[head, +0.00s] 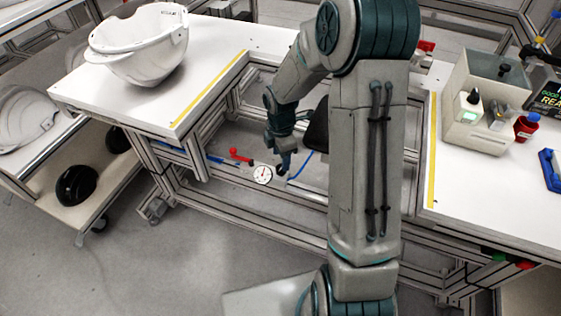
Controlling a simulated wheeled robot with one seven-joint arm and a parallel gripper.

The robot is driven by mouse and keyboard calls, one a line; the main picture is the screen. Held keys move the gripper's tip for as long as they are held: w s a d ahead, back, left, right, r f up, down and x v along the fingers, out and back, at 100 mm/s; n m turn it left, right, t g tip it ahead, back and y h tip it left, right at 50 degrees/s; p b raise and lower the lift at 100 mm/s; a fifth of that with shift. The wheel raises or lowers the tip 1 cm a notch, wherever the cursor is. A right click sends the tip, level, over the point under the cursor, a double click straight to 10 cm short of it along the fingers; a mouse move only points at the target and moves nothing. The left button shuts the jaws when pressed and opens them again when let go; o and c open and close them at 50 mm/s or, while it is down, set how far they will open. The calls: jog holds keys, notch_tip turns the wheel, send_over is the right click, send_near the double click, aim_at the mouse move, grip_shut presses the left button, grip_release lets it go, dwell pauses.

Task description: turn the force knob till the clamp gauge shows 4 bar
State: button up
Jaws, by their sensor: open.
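The round white clamp gauge (263,174) sits low in the gap between the two white tables. Its needle shows, but its reading is too small to make out. A red handle (240,155) is just up and left of the gauge. My gripper (283,166) points down, open, a little right of the gauge in the picture. I cannot tell whether it touches anything. The force knob is not clearly visible; the dark fingers and small dark parts there blend together.
A white helmet shell (142,50) stands on the left table (215,62). A grey device (484,100), a red cup (526,126) and a blue holder (550,168) stand on the right table (470,190). Metal frame rails surround the gap. My arm hides much of the middle.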

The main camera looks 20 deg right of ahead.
notch_tip(320, 180, up, 7)
jog(key=p, duration=0.1)
dwell(0.3)
jog(key=shift+r, duration=0.1)
notch_tip(320, 180, up, 16)
jog(key=m+t+p, duration=0.1)
jog(key=m+p, duration=0.7)
send_over(280, 167)
jog(key=s, duration=0.8)
jog(key=s+r+m+t+p, duration=0.1)
jog(key=s+r+m+p, duration=0.8)
jog(key=s+r+m, duration=0.3)
notch_tip(280, 167, up, 2)
jog(key=shift+s+r+t, duration=0.15)
jog(key=shift+s+t, duration=0.2)
jog(key=shift+t, duration=0.05)
